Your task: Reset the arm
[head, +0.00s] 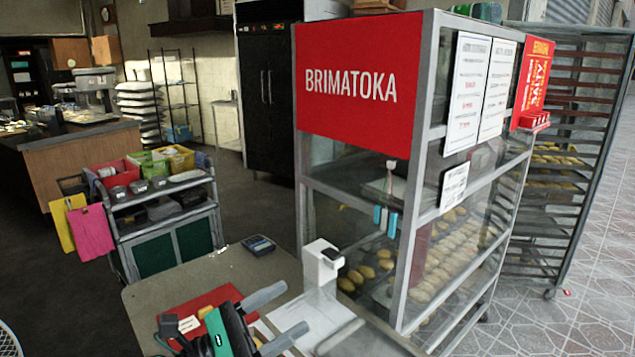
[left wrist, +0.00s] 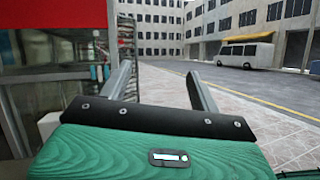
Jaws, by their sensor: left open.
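My left arm comes in at the bottom of the head view, with a green and black gripper body. My left gripper (head: 294,308) is open, its two grey fingers apart and pointing right. Nothing shows between the fingers. It is above the right part of a grey-brown table, near a white device (head: 321,263). In the left wrist view, the left gripper (left wrist: 158,70) also shows spread and empty, with paving and a street beyond it. My right gripper is not in view.
A glass bread cabinet (head: 346,75) with a red BRIMATOKA panel stands close to the right of the gripper. A red mat (head: 200,303) and a dark card reader (head: 258,245) lie on the table (head: 145,292). A trolley (head: 160,213) stands behind left. Open floor lies between.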

